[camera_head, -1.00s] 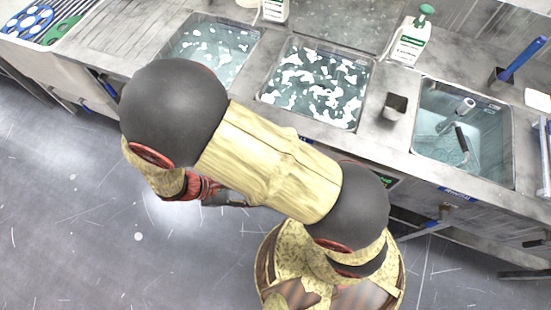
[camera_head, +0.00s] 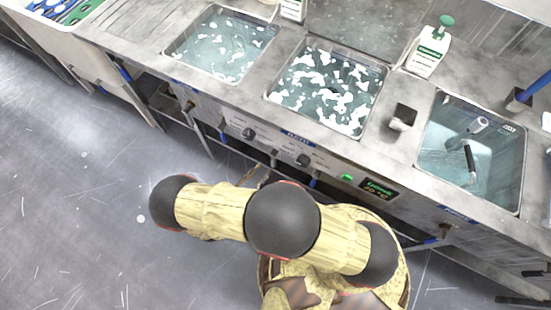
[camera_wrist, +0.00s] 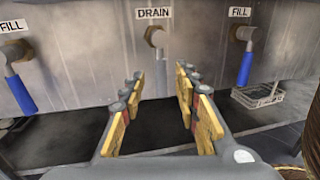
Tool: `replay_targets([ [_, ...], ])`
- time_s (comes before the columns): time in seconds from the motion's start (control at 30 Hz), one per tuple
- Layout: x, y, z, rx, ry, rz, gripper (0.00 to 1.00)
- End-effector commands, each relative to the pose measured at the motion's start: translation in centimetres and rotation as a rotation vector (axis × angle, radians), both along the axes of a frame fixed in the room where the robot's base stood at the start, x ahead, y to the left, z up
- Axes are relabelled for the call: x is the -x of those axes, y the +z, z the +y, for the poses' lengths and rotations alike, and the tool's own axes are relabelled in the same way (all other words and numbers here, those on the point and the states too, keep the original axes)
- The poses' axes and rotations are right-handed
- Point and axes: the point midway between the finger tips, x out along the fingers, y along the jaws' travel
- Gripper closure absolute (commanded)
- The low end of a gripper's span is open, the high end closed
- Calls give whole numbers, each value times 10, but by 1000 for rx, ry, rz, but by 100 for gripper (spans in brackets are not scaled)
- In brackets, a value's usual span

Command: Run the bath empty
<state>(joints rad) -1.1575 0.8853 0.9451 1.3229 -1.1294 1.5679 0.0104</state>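In the head view are three sink baths: a left bath (camera_head: 222,48) with light foam patches, a middle bath (camera_head: 325,88) with thick foam patches, and a right bath (camera_head: 440,150) with clear water. In the wrist view a drain valve (camera_wrist: 155,37) sits under a DRAIN label (camera_wrist: 153,13) on the metal front, with its lower part reaching down beyond my gripper. My gripper (camera_wrist: 159,78) is open, its two yellow-padded fingers apart, below and in front of that valve. Nothing shows held between them. The gripper is not visible in the head view.
Fill valves with blue handles flank the drain valve, one left (camera_wrist: 20,92) and one right (camera_wrist: 245,67). The floor at left is clear.

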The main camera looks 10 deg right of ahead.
Motion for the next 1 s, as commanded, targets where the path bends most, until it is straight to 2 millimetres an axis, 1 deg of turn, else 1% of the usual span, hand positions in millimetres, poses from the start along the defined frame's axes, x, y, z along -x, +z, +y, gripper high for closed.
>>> replay_targets([
  [0.3, -30, -2, -37, -1, -7, 1, 68],
  [0.5, -43, -1, -52, -2, -6, 1, 68],
  [0.63, -46, 0, -56, -2, -4, 1, 68],
  [0.87, -47, 0, -56, -2, -4, 1, 68],
  [1.0, -47, 0, -56, -2, -4, 1, 76],
])
